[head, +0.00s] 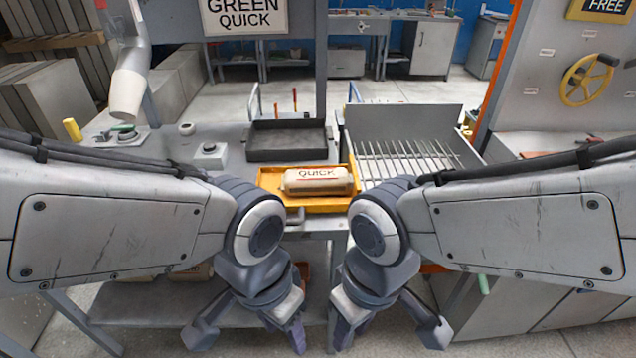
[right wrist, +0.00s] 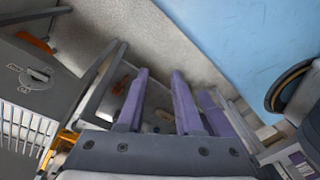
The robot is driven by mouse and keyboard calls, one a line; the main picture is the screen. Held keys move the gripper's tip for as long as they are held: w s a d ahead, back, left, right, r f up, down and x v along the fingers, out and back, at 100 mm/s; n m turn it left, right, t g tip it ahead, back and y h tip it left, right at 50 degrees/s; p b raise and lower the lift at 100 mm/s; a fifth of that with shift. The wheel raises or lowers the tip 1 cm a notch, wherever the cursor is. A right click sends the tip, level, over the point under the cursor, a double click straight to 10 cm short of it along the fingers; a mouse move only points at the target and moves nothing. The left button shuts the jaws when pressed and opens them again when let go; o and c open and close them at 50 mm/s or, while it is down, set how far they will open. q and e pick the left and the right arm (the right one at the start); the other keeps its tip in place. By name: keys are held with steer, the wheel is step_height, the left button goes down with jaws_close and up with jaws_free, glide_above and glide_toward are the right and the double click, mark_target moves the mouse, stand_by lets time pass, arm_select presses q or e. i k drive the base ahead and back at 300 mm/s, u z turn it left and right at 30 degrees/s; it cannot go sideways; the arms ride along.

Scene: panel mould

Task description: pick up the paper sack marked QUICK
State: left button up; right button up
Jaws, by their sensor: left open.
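The paper sack marked QUICK (head: 317,181) is a tan, rounded packet lying on its side, its printed label facing up. It lies in a shallow yellow tray (head: 335,205) at the near edge of the bench, in the middle of the head view. My left gripper (head: 250,338) hangs low in front of the bench, left of the tray, with its fingers spread and empty. My right gripper (head: 390,338) hangs low to the right, also spread and empty. Its purple fingers show apart in the right wrist view (right wrist: 158,85). Neither gripper touches the sack.
A sign reading GREEN QUICK (head: 243,17) hangs above the bench. A dark empty tray (head: 287,143) stands behind the yellow one. A slatted metal rack (head: 405,160) is to its right. Tan packets (head: 193,272) lie on the lower shelf. A yellow handwheel (head: 588,80) is far right.

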mark_target(335, 180)
steer(key=z, duration=0.15)
steer(key=i, duration=1)
steer(key=u, duration=0.25)
